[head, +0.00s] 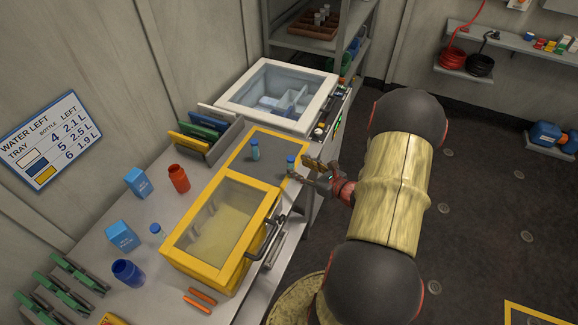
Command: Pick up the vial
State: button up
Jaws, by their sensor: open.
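Three small clear vials with blue caps show on the bench. One vial (291,164) stands upright at the right edge of the yellow-bordered grey mat (268,142), right by my fingertips. A second vial (255,151) stands upright farther left on the mat. A third vial (156,233) stands left of the yellow box. My gripper (301,171) is open, reaching in from the right at the bench's edge. I cannot tell whether the fingers touch the nearest vial or reach around it.
A yellow glass-lidded box (222,225) with a dark handle stands just in front of the mat. A white-framed glass-topped case (280,92) stands behind it. Blue boxes (139,183), a red bottle (179,179) and a blue bottle (128,272) occupy the left.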

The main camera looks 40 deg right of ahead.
aim_at(293, 164)
jog(key=b+x, duration=0.1)
jog(key=x, duration=0.4)
jog(key=shift+w+d+f, duration=0.1)
jog(key=shift+w+f, duration=0.05)
jog(key=shift+w, duration=0.1)
jog(key=c, duration=0.3)
jog(key=c, duration=0.8)
grip_shut()
